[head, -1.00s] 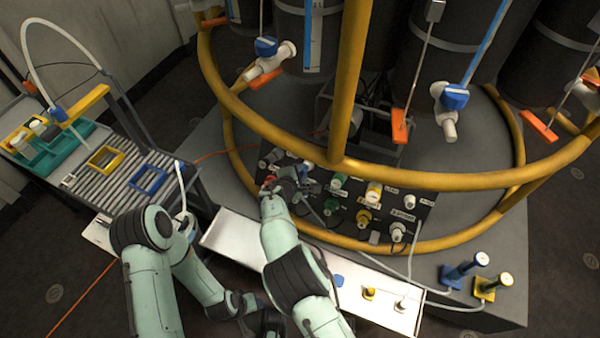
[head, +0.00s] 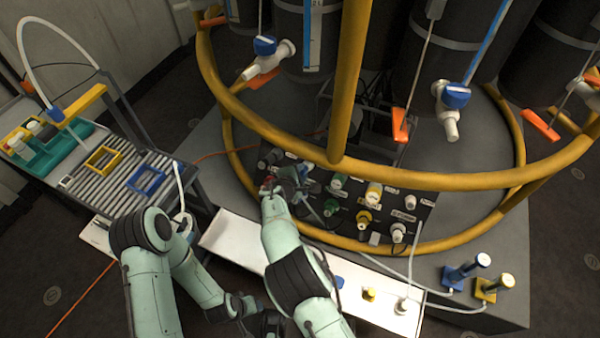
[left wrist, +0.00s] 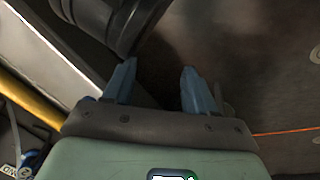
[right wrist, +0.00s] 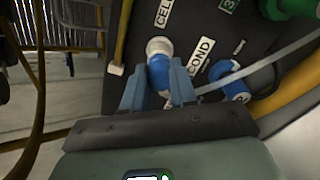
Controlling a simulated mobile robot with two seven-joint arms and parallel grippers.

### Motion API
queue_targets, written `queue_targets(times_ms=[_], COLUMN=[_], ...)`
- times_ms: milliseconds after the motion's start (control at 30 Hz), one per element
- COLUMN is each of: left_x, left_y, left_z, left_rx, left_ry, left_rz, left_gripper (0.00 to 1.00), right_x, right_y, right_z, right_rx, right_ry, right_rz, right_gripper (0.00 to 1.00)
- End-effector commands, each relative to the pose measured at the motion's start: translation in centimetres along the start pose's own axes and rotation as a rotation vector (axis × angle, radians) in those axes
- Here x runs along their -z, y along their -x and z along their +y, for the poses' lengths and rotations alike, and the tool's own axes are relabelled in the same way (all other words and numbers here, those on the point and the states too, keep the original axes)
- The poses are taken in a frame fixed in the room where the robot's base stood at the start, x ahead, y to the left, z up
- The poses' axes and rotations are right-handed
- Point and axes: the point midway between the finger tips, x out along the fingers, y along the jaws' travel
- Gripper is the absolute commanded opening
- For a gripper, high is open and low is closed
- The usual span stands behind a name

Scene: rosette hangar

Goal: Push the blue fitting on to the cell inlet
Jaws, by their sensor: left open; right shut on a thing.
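In the right wrist view the blue fitting (right wrist: 158,72) sits between the fingers of my right gripper (right wrist: 158,88), which is shut on it. Its far end meets the round white cell inlet (right wrist: 158,46) beside a label that begins "CELL". They look in line and touching; how deep the fitting sits is hidden. In the head view my right gripper (head: 287,186) is at the left part of the dark panel and covers the fitting. My left gripper (left wrist: 158,88) is open and empty in the left wrist view, low and away from the panel.
A second blue fitting (right wrist: 233,82) sits right of the "SECOND" label. Green, yellow and white fittings fill the panel's right part. A yellow rail (head: 450,181) curves over the panel. A white tray (head: 232,238) lies in front. A roller table (head: 125,180) stands left.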

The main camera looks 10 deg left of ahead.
Motion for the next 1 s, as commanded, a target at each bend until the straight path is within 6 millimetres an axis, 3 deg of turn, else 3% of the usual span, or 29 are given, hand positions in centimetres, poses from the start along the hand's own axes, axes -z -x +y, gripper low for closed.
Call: queue_targets(times_ms=[367,400,467,800,1000], left_x=[0.0,0.0,0.0,0.1,1.1], left_y=[-0.2,-0.2,-0.2,-0.1,0.4], left_z=[0.0,0.0,0.0,0.1,2.3], left_rx=[0.0,0.0,0.0,-0.003,-0.047], left_ry=[0.0,0.0,0.0,-0.002,-0.031], left_rz=[-0.001,-0.001,-0.001,0.002,0.042], left_gripper=[0.56,0.56,0.56,0.56,0.56], right_x=[0.0,0.0,0.0,0.0,0.0], right_y=[-0.1,-0.1,-0.1,-0.1,-0.1], right_z=[0.0,0.0,0.0,0.0,0.0], right_rx=[0.0,0.0,0.0,0.0,0.0], right_ry=[-0.001,-0.001,-0.001,0.0,0.0], right_rz=[0.0,0.0,0.0,0.0,0.0], right_gripper=[0.0,0.36,0.56,0.56,0.56])
